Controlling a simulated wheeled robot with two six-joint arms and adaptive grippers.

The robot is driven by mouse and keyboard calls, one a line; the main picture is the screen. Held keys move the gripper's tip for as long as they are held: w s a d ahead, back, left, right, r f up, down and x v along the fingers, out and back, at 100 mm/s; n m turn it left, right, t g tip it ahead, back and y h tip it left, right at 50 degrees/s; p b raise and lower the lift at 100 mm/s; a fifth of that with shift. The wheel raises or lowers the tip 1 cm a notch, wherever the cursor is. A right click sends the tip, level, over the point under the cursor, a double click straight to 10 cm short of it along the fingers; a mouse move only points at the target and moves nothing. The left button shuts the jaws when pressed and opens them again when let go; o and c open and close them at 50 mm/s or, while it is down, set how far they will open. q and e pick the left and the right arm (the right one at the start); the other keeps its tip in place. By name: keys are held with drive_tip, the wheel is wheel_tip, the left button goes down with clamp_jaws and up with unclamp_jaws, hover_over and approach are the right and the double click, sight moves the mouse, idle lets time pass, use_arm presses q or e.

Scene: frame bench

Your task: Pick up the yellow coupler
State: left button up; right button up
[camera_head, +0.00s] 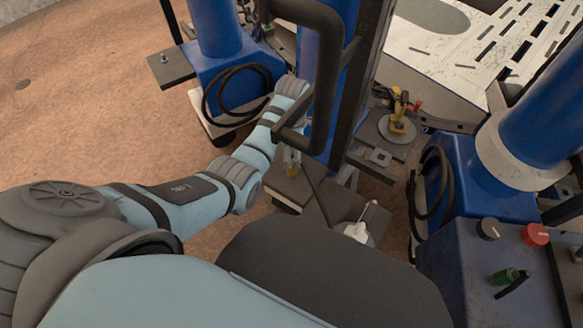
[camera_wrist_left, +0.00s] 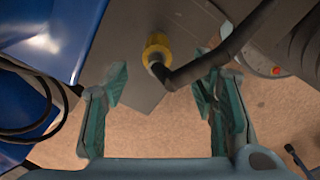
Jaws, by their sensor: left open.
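The yellow coupler (camera_wrist_left: 157,48) is in the left wrist view, at the end of a black hose (camera_wrist_left: 215,60) that runs off to the upper right. It lies against a grey plate, slightly beyond the fingertips. In the head view only a small part of the coupler (camera_head: 290,157) shows, beneath the black bar. My left gripper (camera_wrist_left: 160,88) is open and empty, with one green-padded finger on each side. The coupler sits ahead of the gap between them. In the head view the left gripper is mostly hidden behind the black bar. My right gripper is not in view.
A black bar handle (camera_head: 325,70) and blue column stand close to my left wrist. Looped black cables (camera_head: 237,95) hang at the left. A yellow clamp (camera_head: 398,127) stands on a grey disc. A control box with a red button (camera_head: 535,235) is at right. Brown floor is open at left.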

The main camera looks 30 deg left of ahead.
sight(292, 167)
use_arm(q)
wheel_tip(292, 167, down, 9)
drive_tip(key=b, duration=0.4)
drive_tip(key=shift+w+a, duration=0.1)
drive_tip(key=shift+r, duration=0.15)
clamp_jaws()
